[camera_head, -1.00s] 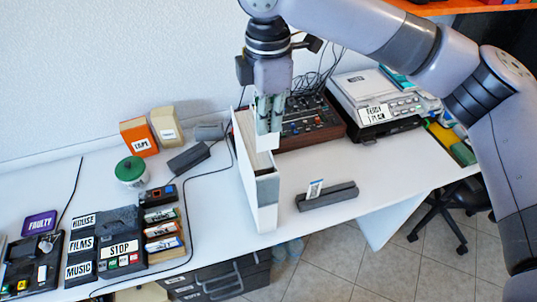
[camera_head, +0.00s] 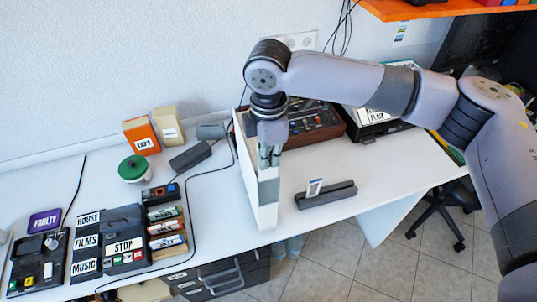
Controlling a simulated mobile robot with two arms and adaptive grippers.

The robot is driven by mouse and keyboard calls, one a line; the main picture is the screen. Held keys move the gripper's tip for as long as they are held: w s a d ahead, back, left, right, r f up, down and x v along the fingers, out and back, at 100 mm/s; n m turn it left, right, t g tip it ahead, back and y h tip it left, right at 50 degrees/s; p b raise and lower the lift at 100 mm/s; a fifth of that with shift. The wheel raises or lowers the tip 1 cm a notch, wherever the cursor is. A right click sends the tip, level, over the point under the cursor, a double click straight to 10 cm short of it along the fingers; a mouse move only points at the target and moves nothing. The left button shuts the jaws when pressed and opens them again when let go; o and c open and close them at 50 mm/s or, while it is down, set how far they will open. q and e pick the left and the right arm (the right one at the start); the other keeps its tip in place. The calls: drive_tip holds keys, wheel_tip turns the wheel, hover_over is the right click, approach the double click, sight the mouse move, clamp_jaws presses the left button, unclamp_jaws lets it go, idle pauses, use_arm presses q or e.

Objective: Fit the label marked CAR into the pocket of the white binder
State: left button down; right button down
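The white binder (camera_head: 266,205) stands upright on the white table, its narrow spine facing the front edge. My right gripper (camera_head: 270,163) points down at the binder, its fingertips in front of or just above the binder's upper part. The fingers look close together, but I cannot tell whether they hold anything. A small white label (camera_head: 314,187) with dark marks stands in a slotted dark grey holder (camera_head: 335,197) to the right of the binder. Its print is too small to read, so I cannot tell whether it says CAR. My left gripper is not in view.
A mixer-like device (camera_head: 318,126) stands behind the binder. Orange (camera_head: 141,136) and beige (camera_head: 167,125) boxes and a green-lidded tub (camera_head: 132,169) stand to the left. A STOP deck (camera_head: 124,248) and several cartridges lie at the front left. The table's front edge is close to the binder.

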drive_tip(key=shift+f, duration=0.25)
drive_tip(key=shift+f, duration=0.3)
drive_tip(key=c, duration=1.8)
unclamp_jaws()
drive_tip(key=shift+r, duration=0.1)
drive_tip(key=shift+r, duration=0.35)
wheel_tip(320, 180, up, 12)
drive_tip(key=shift+r+b, duration=0.2)
drive_tip(key=shift+b, duration=1.05)
